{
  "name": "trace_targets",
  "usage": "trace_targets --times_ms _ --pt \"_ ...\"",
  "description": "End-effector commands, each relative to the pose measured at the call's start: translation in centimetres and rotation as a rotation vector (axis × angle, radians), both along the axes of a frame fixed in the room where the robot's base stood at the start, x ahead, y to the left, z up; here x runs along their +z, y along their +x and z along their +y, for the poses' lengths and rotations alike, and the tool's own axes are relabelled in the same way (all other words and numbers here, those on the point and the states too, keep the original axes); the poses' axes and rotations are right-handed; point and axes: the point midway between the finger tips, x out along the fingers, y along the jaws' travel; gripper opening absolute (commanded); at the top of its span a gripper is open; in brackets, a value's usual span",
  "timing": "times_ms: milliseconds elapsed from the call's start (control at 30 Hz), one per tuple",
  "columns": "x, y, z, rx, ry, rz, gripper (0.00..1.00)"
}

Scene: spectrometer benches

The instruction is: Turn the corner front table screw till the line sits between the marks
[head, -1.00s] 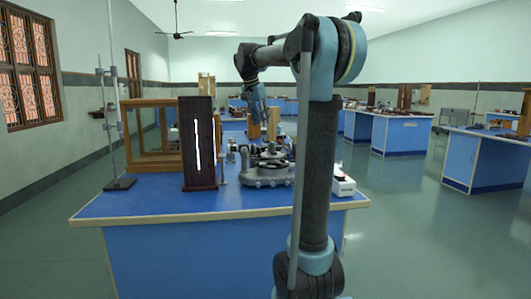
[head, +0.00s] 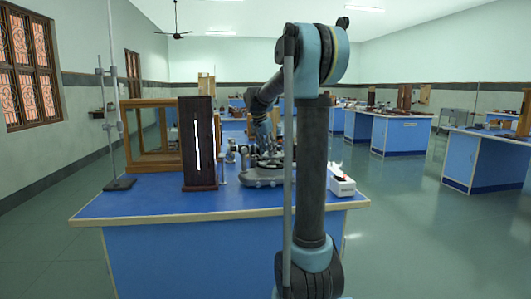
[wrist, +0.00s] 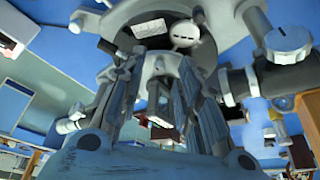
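The grey spectrometer (head: 262,178) stands on the blue bench. Its round base fills much of the wrist view, with a dark round table part (wrist: 205,50), a label and a small white disc. My gripper (wrist: 162,75) shows in the wrist view with its two fingers apart, just in front of the instrument. Nothing is clearly held between them. In the head view my gripper (head: 264,143) is low over the spectrometer, partly hidden by my arm. I cannot pick out the corner front table screw, the line or the marks.
A dark upright box with a bright slit (head: 198,145) stands left of the spectrometer. Behind it is a wooden glass case (head: 150,140), with a metal stand (head: 119,184) at its left. A white box (head: 342,186) sits at the bench's right edge. A silver knob (wrist: 288,42) sticks out at the right in the wrist view.

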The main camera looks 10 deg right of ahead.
Motion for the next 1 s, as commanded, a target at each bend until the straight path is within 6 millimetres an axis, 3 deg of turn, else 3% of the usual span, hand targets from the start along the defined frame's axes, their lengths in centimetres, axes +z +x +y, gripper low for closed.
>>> trace_targets --times_ms 367,400,533,800,1000 --pt "-0.65 0.15 -0.22 -0.001 0.0 0.0 0.31" --pt "-0.65 0.15 -0.22 -0.001 0.0 0.0 0.29" --pt "-0.64 0.15 -0.25 -0.001 0.0 0.0 0.0" --pt "-0.62 0.16 -0.3 0.009 0.001 0.0 0.0" --pt "-0.62 0.07 -0.48 0.121 0.002 -0.001 0.0"
